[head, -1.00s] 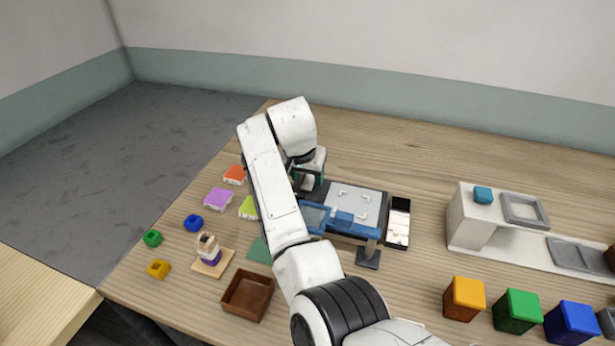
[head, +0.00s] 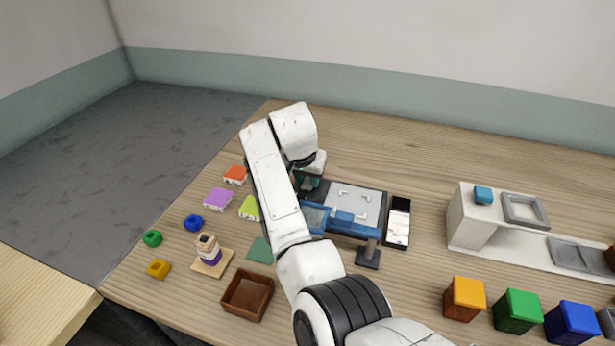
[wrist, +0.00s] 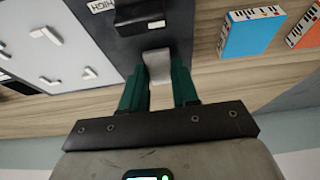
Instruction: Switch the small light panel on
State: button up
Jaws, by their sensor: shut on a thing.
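The light panel (head: 352,204) is a pale plate with small corner marks in a dark frame, beyond the blue part of the fixture in the head view. Its pale face (wrist: 45,45) also shows at the left in the wrist view. Beside it is a dark control box (wrist: 120,50) with a white "HIGH" label and a pale grey lever (wrist: 158,66). My gripper (wrist: 160,82) has its green fingers shut on this lever, one on each side. In the head view my gripper (head: 308,182) is at the panel's left edge, partly hidden by my arm.
A blue fixture (head: 340,222) stands in front of the panel. A black-framed device (head: 397,222) lies to its right. A brown tray (head: 247,295) is nearer. The table behind is clear.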

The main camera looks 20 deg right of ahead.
aim_at(308, 183)
grip_shut()
jog(key=shift+w+d+r+g+y+p, duration=0.1)
jog(key=shift+w+r+g+y+p, duration=0.1)
jog(key=shift+g+y+p, duration=0.15)
jog(key=shift+w+d+f+g+y+b, duration=0.15)
jog(key=shift+w+f+g+y+b, duration=0.1)
jog(key=shift+g+y+b, duration=0.45)
jog(key=shift+g+b, duration=0.45)
jog(key=shift+b, duration=0.1)
jog(key=shift+r, duration=0.15)
jog(key=o, duration=0.9)
grip_release()
jog(key=shift+o, duration=0.2)
notch_tip(308, 183, up, 11)
jog(key=shift+s+a, duration=0.2)
jog(key=shift+s, duration=0.1)
